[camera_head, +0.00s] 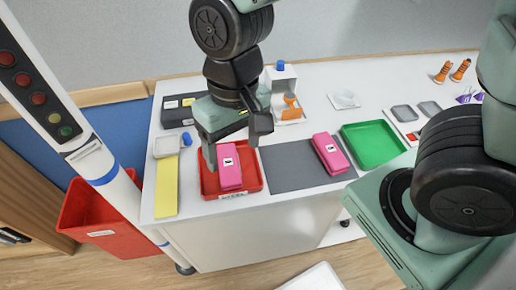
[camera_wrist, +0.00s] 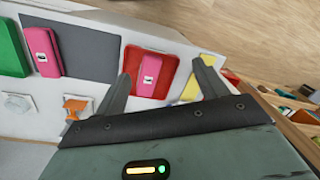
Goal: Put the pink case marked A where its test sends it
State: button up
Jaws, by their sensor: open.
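One pink case (camera_head: 231,168) with a white label lies in the red tray (camera_head: 256,187); it also shows in the wrist view (camera_wrist: 150,76). A second pink case (camera_head: 331,154) with a white label lies on the grey mat (camera_head: 290,168), beside the green tray (camera_head: 375,147). The label marks are too small to read, so I cannot tell which case is A. The green tray looks empty. My gripper (camera_head: 232,150) is open over the red tray, with the first case between or below its fingers. I cannot tell whether they touch it.
A yellow strip (camera_head: 167,187) and a black box (camera_head: 178,109) lie left of the red tray. An orange item (camera_head: 291,107) stands behind it. A red bin (camera_head: 95,218) hangs or stands left of the table. A post with several lamps (camera_head: 45,98) rises at left, its lowest lamp green.

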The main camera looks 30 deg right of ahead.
jog(key=s+d+r+n, duration=0.2)
jog(key=s+r+n, duration=0.1)
jog(key=s+n, duration=0.2)
jog(key=shift+s+d+r, duration=0.2)
jog(key=shift+s+r, duration=0.15)
jog(key=shift+s, duration=0.6)
notch_tip(320, 180, down, 4)
jog(key=b, duration=0.4)
jog(key=shift+f, duration=0.2)
